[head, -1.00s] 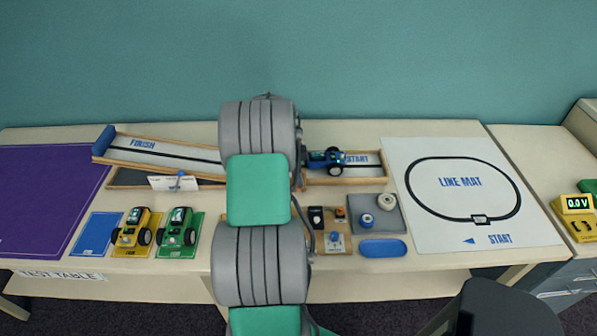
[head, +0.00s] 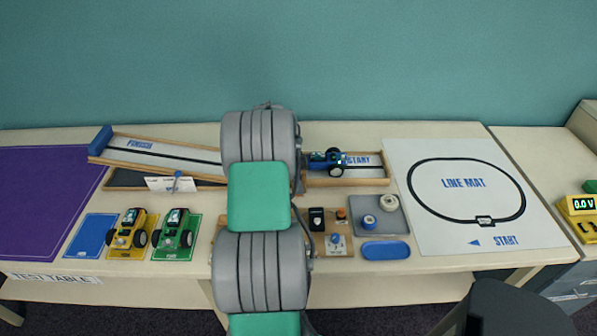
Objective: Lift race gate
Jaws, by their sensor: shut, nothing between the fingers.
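The wooden race track lies along the back of the table, with its FINISH end (head: 140,143) at left and its START end (head: 372,160) at right. A blue car (head: 328,161) stands on the START part, just right of my arm. My grey and green arm crosses the middle of the track and hides that part of it. I cannot make out the race gate; it may be behind the arm. My gripper is also hidden by the arm.
A yellow car (head: 131,232) and a green car (head: 177,234) stand front left. A small white card (head: 171,183) stands before the track. A switch board (head: 330,238), a grey tray (head: 393,222) and a blue oval (head: 385,250) lie right of my arm. The line mat (head: 440,235) is flat.

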